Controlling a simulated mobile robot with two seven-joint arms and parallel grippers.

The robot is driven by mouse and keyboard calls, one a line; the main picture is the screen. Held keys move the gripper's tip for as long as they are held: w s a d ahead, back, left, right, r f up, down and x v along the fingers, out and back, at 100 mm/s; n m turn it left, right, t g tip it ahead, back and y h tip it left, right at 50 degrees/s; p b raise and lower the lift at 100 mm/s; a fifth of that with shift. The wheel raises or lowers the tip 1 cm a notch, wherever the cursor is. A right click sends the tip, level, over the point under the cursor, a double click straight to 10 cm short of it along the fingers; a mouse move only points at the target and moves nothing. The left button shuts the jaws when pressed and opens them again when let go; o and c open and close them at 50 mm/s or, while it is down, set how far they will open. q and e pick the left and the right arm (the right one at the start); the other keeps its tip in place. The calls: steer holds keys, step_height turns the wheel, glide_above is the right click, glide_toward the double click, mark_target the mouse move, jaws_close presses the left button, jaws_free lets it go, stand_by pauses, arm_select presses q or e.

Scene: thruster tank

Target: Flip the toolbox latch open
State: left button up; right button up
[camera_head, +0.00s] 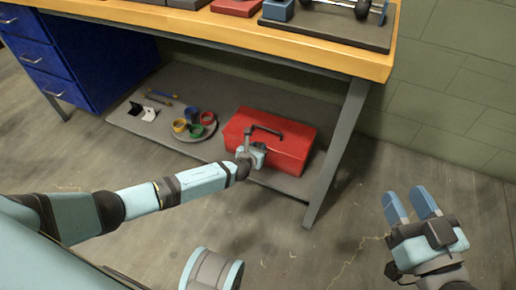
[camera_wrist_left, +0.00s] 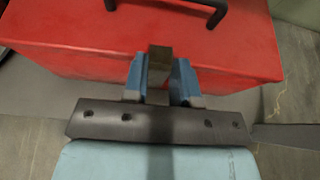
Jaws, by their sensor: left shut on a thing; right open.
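The red toolbox (camera_head: 285,142) with a dark handle (camera_head: 267,130) sits on the lower shelf of the workbench. It fills the upper part of the left wrist view (camera_wrist_left: 60,45). My left gripper (camera_head: 252,152) is at the front face of the toolbox. In the left wrist view its blue fingers (camera_wrist_left: 161,78) are closed on a small brownish-grey latch (camera_wrist_left: 160,58) at the front of the box. The latch's lower end is hidden between the fingers. My right gripper (camera_head: 412,203) is open and empty, out to the right over the floor.
The grey lower shelf (camera_head: 135,123) also holds a round tray with several coloured rings (camera_head: 196,124) left of the toolbox. A grey bench leg (camera_head: 336,155) stands close to its right. The floor in front is clear.

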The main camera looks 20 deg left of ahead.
arm_select(q)
steer(key=shift+s+f, duration=0.1)
steer(key=shift+f, duration=0.05)
arm_select(e)
steer(key=shift+f, duration=0.1)
arm_select(q)
steer(key=s+f+t, duration=0.1)
steer(key=t, duration=0.2)
steer(key=s+f+t+b, duration=0.1)
steer(key=s+t, duration=0.1)
steer(key=t, duration=0.1)
steer(key=s+f+t+b, duration=0.1)
steer(key=t, duration=0.2)
steer(key=shift+s+f+t, duration=0.15)
steer(key=shift+f+t, duration=0.05)
steer(key=shift+t, duration=0.2)
arm_select(e)
steer(key=shift+w+d+r+n+t, duration=0.25)
steer(key=shift+w+n+t, duration=0.2)
steer(key=shift+n, duration=0.25)
arm_select(q)
steer(key=shift+f, duration=0.1)
arm_select(e)
steer(key=shift+d+r+y, duration=0.1)
steer(key=shift+r+y, duration=0.05)
steer(key=shift+y, duration=0.15)
arm_select(q)
steer(key=o, duration=0.9)
arm_select(e)
steer(key=shift+f, duration=0.2)
